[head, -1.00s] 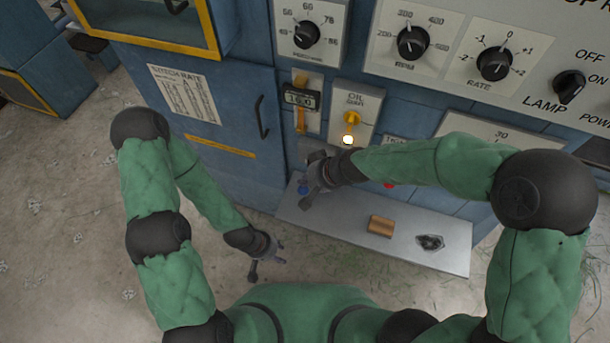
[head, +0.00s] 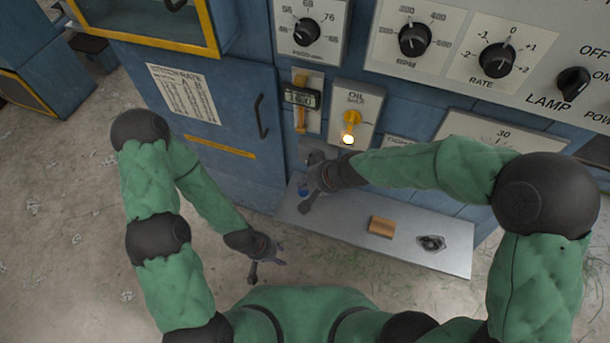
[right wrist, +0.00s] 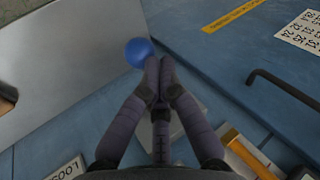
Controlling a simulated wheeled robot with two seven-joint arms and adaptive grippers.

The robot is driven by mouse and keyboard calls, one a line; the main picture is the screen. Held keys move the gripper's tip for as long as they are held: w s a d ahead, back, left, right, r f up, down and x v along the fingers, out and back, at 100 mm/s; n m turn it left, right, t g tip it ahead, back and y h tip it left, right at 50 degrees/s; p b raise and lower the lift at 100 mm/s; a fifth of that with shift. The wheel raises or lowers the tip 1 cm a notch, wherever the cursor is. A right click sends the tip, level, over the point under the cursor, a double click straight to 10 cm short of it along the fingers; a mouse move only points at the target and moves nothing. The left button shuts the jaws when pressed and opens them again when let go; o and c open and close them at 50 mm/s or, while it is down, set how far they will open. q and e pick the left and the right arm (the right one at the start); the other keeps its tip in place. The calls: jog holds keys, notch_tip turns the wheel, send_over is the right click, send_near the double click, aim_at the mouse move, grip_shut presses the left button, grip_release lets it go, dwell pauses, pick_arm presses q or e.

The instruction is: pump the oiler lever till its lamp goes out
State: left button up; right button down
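The oiler lever looks to be the yellow lever (head: 351,119) on a pale plate (head: 368,101) whose blurred label seems to begin with OIL. A round lamp (head: 348,139) just below it glows white-orange. My right gripper (head: 306,202) is below and left of that lever, over the left end of the grey shelf, apart from the lever. In the right wrist view its fingertips (right wrist: 159,66) are together, beside a blue ball (right wrist: 138,52), with nothing visible between them; whether they touch the ball I cannot tell. My left gripper (head: 268,272) is open and empty, low over the floor.
The grey shelf (head: 340,225) holds a wooden block (head: 382,227) and a small dark part (head: 431,243). A cabinet door handle (head: 261,117) sticks out further left.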

jog(key=shift+s+a+f+b, duration=0.1)
jog(key=shift+s+f+b, duration=0.25)
jog(key=shift+f+b, duration=0.3)
dwell(0.7)
jog(key=shift+r, duration=0.1)
dwell(0.5)
jog(key=shift+w+d+r+p, duration=0.15)
jog(key=shift+w+r+p, duration=0.4)
jog(key=shift+r+p, duration=0.5)
jog(key=shift+w+d+r+p, duration=0.2)
jog(key=shift+w+r+p, duration=0.3)
jog(key=shift+r+p, duration=0.6)
jog(key=shift+w+d+r+p, duration=0.15)
jog(key=shift+w+r+p, duration=0.4)
jog(key=shift+r+p, duration=0.5)
jog(key=shift+r, duration=0.2)
jog(key=r+p, duration=0.1)
jog(key=w+r+p, duration=0.1)
jog(key=r, duration=0.1)
jog(key=w+r+p, duration=0.1)
jog(key=shift+d+r, duration=0.2)
jog(key=shift+d, duration=0.15)
